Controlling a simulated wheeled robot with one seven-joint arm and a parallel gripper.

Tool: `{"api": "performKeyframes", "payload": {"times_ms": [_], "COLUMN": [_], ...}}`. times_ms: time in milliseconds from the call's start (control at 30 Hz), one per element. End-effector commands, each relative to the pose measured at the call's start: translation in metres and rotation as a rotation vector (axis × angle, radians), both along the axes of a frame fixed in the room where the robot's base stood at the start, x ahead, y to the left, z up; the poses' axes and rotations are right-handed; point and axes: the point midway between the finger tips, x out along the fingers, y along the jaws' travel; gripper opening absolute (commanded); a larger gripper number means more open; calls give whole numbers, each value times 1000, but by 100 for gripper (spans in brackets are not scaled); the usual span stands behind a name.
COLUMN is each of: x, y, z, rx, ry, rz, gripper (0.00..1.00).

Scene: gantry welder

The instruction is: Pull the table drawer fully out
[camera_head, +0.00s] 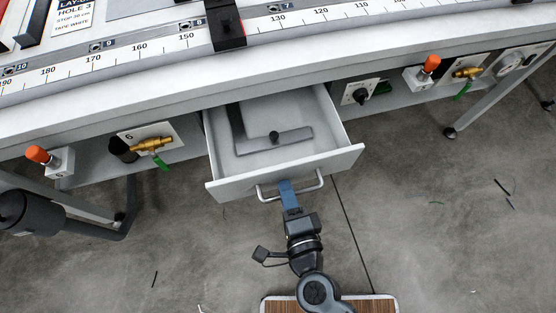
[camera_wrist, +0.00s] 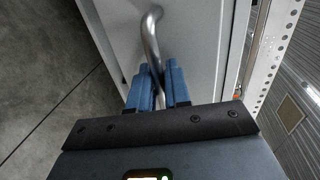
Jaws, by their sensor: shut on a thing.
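The grey table drawer (camera_head: 283,173) stands well out from under the table's front edge, its inside showing. A dark L-shaped square (camera_head: 280,140) lies in it. The bar handle (camera_head: 310,186) is on the drawer front. The drawer front (camera_wrist: 190,30) is just beyond. The drawer's rear end is hidden under the table.
The table (camera_head: 300,60) carries a numbered scale and a dark stop block (camera_head: 225,25). Brass valves (camera_head: 152,144) and orange-capped buttons (camera_head: 40,155) sit under its edge on both sides. A table leg (camera_head: 497,92) stands at right. The concrete floor (camera_head: 440,220) in front is mostly clear.

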Motion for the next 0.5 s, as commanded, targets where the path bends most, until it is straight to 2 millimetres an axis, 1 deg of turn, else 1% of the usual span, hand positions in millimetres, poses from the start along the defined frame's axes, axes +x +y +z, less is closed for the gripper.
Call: {"api": "performKeyframes", "payload": {"times_ms": [33, 200, 400, 500], "x": [-15, -57, -94, -108], "y": [-6, -18, -29, -32], "z": [-4, -5, -4, -3], "rx": [-2, -1, -2, -2], "ry": [4, 3, 2, 1], "rz": [-3, -3, -2, -2], "gripper": [0, 0, 0, 0]}}
